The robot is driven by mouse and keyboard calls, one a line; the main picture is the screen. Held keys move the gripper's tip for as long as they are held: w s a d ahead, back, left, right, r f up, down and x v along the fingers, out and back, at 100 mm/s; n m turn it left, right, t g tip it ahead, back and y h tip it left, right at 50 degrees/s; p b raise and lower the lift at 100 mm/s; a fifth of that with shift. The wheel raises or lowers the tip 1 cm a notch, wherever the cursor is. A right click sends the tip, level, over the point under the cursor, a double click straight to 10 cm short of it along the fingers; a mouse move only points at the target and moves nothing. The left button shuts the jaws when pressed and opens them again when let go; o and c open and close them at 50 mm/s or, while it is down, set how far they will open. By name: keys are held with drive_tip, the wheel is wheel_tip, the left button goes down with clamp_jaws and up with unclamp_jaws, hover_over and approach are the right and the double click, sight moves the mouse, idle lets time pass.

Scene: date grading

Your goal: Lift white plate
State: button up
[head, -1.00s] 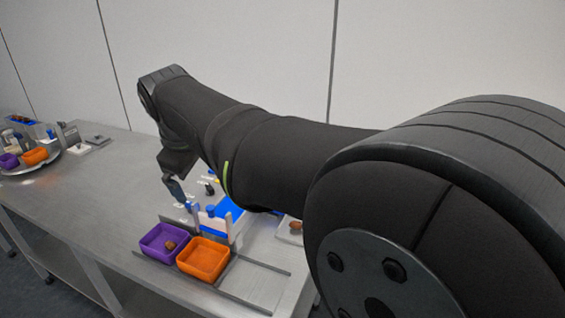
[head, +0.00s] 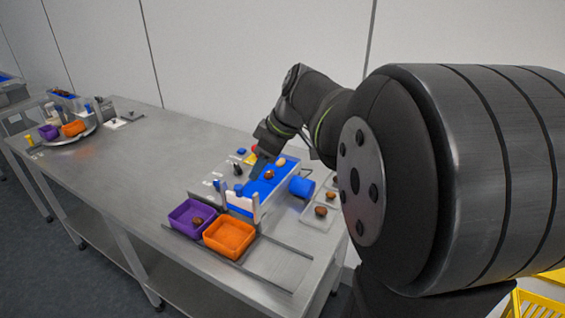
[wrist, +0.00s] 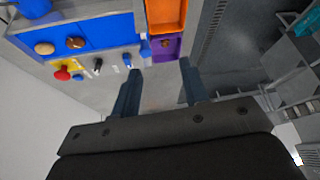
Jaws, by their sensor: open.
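A white upright plate (head: 256,208) stands at the near end of the blue belt (head: 284,175), just behind the two bins. Blue shows around it, so its full outline is hard to make out. My gripper (head: 257,167) is over the machine, behind and apart from the plate. In the wrist view my gripper (wrist: 160,68) has its two fingers wide apart with nothing between them. The orange bin (wrist: 167,14) and purple bin (wrist: 164,56) lie beyond the fingertips, and the blue belt (wrist: 100,32) is at upper left.
The purple bin (head: 176,222) holds a date; the orange bin (head: 217,247) looks empty. A blue cylinder (head: 302,187) and a tray with dates (head: 316,218) are right of the belt.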

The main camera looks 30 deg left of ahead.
sight(238, 186)
drive_tip(key=w+d+g+y, duration=0.1)
drive_tip(key=w+d+y, duration=0.2)
drive_tip(key=w+y, duration=0.15)
drive_tip(key=shift+n+h, duration=0.4)
drive_tip(key=shift+h, duration=0.05)
drive_tip(key=x, duration=1.7)
drive_tip(key=shift+a+r, duration=0.25)
